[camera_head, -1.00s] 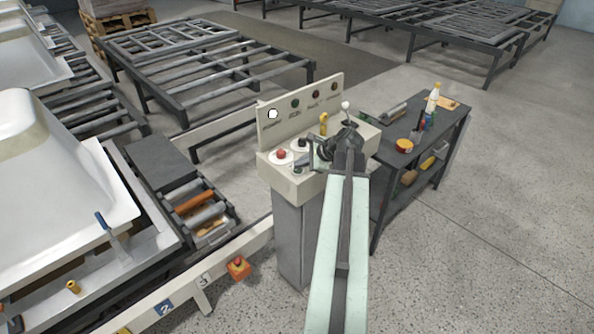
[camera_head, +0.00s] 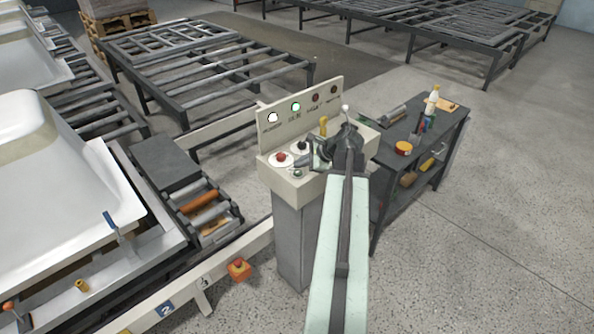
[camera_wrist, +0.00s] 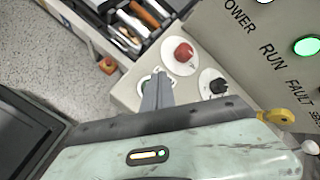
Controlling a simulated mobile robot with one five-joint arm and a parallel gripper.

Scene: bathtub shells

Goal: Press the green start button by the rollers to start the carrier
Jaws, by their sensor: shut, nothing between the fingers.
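The green start button (camera_head: 297,173) is on the sloped top of the cream control box (camera_head: 283,190), near its front corner. In the wrist view the green button (camera_wrist: 146,82) is partly hidden behind my fingers. My gripper (camera_wrist: 158,78) is shut and empty, its tips over the button; I cannot tell if they touch it. In the head view my gripper (camera_head: 308,161) is just above and right of the button. The RUN lamp (camera_head: 295,106) glows green and is also lit in the wrist view (camera_wrist: 307,46). A white tub shell (camera_head: 60,170) rests on the carrier beside the rollers (camera_head: 205,213).
A red button (camera_head: 281,158) and a black knob (camera_wrist: 213,83) sit close to the green button. A yellow-handled switch (camera_head: 323,126) and a white-knobbed lever (camera_head: 345,110) stand farther right. A dark tool cart (camera_head: 440,130) is right of the box.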

